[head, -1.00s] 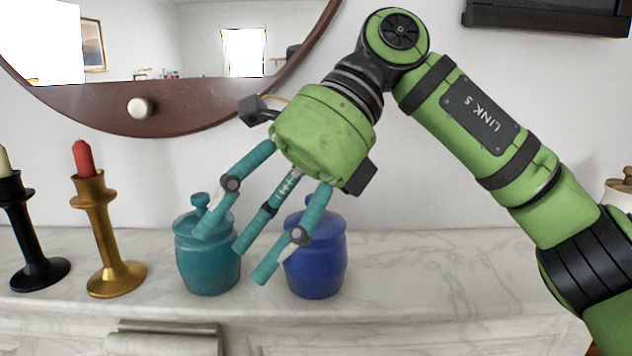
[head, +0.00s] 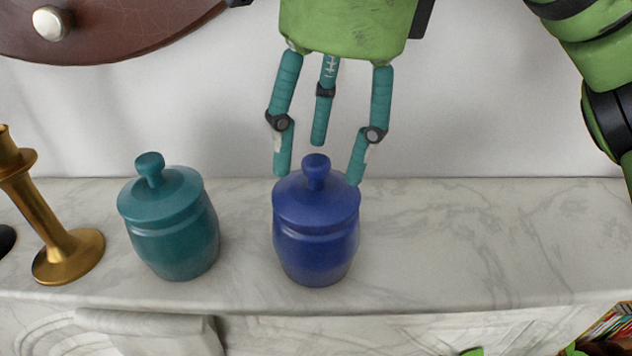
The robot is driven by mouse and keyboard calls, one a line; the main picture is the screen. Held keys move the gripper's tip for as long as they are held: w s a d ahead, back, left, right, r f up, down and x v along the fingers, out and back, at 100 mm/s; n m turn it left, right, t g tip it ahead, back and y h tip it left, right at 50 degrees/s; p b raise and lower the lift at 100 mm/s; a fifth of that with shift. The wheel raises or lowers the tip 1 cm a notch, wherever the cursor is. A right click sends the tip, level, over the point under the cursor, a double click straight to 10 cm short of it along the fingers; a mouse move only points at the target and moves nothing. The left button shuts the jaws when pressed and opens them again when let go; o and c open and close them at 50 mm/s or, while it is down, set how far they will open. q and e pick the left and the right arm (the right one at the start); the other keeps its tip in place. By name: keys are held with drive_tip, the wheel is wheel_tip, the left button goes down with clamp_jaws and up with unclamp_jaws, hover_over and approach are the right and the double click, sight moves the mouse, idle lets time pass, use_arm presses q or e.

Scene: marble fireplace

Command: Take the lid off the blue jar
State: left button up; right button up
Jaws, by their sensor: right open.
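The blue jar (head: 315,255) stands upright on the marble mantel. Its blue lid (head: 298,198) sits on top, with a round knob (head: 316,170) in the middle. My right gripper (head: 318,168) points down with its teal fingers spread open around the upper part of the lid, one to each side of the knob and one behind. The fingertips are near the lid's level; I cannot tell whether they touch it. My left gripper is not in view.
A teal lidded jar (head: 178,245) stands to the left of the blue jar. A gold candlestick (head: 48,225) stands farther left. The marble mantel (head: 470,245) is clear to the right.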

sight(316, 181)
drive_tip(key=f, duration=0.2)
drive_tip(key=shift+w+a+f, duration=0.25)
drive_tip(key=shift+w+f, duration=0.05)
drive_tip(key=shift+w, duration=0.05)
drive_tip(key=shift+s, duration=0.15)
clamp_jaws()
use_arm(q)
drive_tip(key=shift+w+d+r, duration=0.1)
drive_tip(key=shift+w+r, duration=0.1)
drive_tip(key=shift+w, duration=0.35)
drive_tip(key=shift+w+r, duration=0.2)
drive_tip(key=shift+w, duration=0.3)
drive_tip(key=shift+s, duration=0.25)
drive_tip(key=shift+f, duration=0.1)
use_arm(e)
drive_tip(key=shift+r, duration=0.1)
